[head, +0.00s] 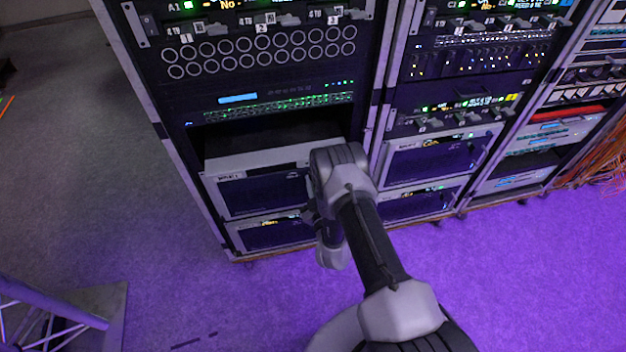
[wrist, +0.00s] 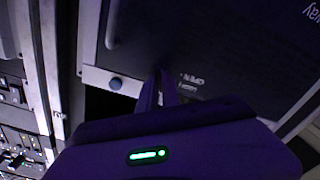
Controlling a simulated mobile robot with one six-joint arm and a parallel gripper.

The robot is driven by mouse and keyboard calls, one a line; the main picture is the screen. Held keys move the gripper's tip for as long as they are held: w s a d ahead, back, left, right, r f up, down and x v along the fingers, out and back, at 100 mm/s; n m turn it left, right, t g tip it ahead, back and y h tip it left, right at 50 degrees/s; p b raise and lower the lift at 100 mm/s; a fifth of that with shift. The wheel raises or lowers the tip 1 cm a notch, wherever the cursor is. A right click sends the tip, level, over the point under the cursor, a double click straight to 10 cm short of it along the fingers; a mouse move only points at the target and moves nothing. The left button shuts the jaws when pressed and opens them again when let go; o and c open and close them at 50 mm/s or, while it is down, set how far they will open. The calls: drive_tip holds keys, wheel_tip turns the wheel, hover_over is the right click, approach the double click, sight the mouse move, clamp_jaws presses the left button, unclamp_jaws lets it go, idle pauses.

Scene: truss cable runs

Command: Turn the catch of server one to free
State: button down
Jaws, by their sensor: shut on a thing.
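Server one (head: 262,193), which I take to be the dark-fronted unit with a light frame, sits low in the left rack in the head view. Its dark front (wrist: 215,45) fills much of the wrist view. My gripper (wrist: 165,88) is shut at the edge of this front, fingertips against it. The catch between the fingers is hidden by them, so its angle cannot be told. In the head view my wrist and arm cover the right end of the server and the fingertips.
A round knob (wrist: 115,84) sits on a light strip beside my fingers. An open dark bay (head: 270,140) lies above the server, and another unit (head: 272,234) lies below. A second rack (head: 430,160) stands close to the right. The floor (head: 230,300) in front is clear.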

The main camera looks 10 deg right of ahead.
drive_tip(key=n+p, duration=0.3)
drive_tip(key=n, duration=0.8)
drive_tip(key=shift+w+a, duration=0.1)
drive_tip(key=shift+n, duration=0.4)
drive_tip(key=c, duration=1.6)
unclamp_jaws()
drive_tip(key=shift+f, duration=0.1)
drive_tip(key=shift+o, duration=0.2)
